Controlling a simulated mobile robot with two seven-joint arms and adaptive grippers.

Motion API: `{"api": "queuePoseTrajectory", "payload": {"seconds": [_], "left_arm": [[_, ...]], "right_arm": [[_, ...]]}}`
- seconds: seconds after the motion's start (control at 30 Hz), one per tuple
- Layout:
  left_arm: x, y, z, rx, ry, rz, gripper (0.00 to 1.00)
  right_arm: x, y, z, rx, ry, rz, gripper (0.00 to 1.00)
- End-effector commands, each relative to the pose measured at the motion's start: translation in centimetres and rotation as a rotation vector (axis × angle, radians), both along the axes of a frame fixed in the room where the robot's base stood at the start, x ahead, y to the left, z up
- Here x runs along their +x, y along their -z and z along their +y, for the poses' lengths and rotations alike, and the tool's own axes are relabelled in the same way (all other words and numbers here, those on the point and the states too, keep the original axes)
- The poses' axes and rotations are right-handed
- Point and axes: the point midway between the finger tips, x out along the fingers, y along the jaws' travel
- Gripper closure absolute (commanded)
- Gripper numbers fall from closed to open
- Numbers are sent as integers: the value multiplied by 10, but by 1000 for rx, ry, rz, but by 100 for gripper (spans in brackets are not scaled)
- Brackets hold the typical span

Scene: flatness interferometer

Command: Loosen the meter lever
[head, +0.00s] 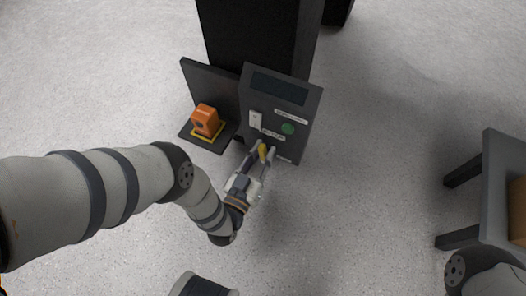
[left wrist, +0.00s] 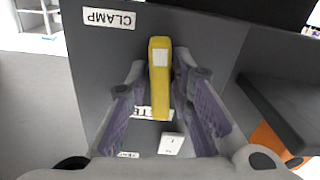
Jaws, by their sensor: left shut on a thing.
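The yellow lever (head: 262,151) is on the lower front of the dark grey meter cabinet (head: 262,108). In the left wrist view the yellow lever (left wrist: 160,85) has a pale patch near one end and points along the picture's height, close to an upside-down CLAMP label (left wrist: 109,18). My left gripper (head: 261,156) is shut on the lever, with one finger on each side of it. The fingers also show in the left wrist view (left wrist: 159,76). My right arm shows at the lower right of the head view, but its gripper is out of view.
A white switch (head: 255,120), a green round button (head: 288,128) and a dark display (head: 279,88) are on the cabinet face. An orange block (head: 205,120) sits on a yellow-edged shelf left of the cabinet. A grey table (head: 495,185) stands at right; the floor between is clear.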

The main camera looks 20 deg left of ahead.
Motion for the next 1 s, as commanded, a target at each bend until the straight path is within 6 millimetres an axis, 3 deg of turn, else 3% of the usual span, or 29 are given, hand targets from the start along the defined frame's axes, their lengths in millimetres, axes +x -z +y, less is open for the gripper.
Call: {"api": "queuePoseTrajectory", "payload": {"seconds": [0.3, 0.83, 0.87, 0.9, 1.0], "left_arm": [[-1, 1, 0, 99, -2, 0, 100], [-1, 1, 1, 116, -1, 0, 100], [-1, 1, 1, 116, -1, 0, 72], [-1, 1, 1, 116, -1, 0, 67], [-1, 1, 1, 115, -2, -1, 67]], "right_arm": [[0, -1, 0, -1, 1, -1, 60], [0, -1, 0, -1, 1, -1, 60], [0, -1, 0, -1, 1, -1, 60], [0, -1, 0, -1, 1, -1, 60], [0, -1, 0, -1, 1, -1, 60]]}}
